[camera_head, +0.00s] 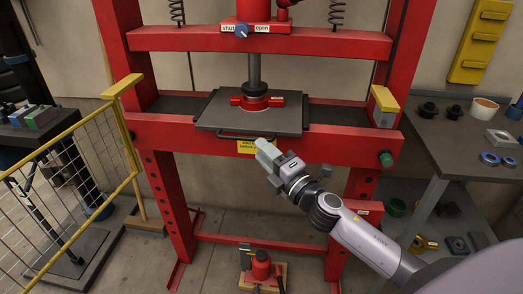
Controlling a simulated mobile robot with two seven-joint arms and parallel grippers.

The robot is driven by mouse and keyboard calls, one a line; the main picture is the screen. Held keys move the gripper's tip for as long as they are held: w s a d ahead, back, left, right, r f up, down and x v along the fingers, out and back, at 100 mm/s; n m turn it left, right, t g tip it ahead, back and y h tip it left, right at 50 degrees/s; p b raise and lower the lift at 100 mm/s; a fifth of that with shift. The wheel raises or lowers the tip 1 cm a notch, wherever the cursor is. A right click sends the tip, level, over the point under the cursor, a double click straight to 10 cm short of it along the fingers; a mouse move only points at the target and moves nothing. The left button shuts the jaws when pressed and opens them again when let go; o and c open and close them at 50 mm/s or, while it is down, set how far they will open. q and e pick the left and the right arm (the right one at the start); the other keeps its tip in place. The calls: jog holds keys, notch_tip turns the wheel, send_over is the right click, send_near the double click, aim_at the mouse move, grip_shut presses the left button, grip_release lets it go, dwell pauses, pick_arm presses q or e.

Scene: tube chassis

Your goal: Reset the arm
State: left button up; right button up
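My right arm (365,235) comes in from the lower right. My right gripper (264,147) is in front of the red press, just below the front edge of its dark plate. Its light grey fingers look close together, with nothing visible between them. It covers part of a yellow label on the press's crossbeam. My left arm and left gripper are not in view.
The red press frame (180,128) stands ahead, its dark plate (218,113) carrying a red fixture under the ram. A yellow fence (88,170) is at the left. A grey workbench (450,142) with rings and parts is at the right. A red jack (262,268) stands on the floor.

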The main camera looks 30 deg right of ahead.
dwell(0.3)
jog(key=s+a+f+m+g+p, duration=0.2)
jog(key=s+f+m+g+p, duration=0.2)
jog(key=s+f+m, duration=0.5)
jog(key=s+a+f+m+g+h+p, duration=0.1)
jog(key=s+a+f+m+g+p, duration=0.2)
jog(key=s+f+m, duration=0.6)
jog(key=s+m+g, duration=0.1)
jog(key=s, duration=0.6)
jog(key=shift+g+h+p, duration=0.3)
jog(key=shift+g+p, duration=0.05)
jog(key=shift+g, duration=0.05)
jog(key=shift+a+r, duration=0.1)
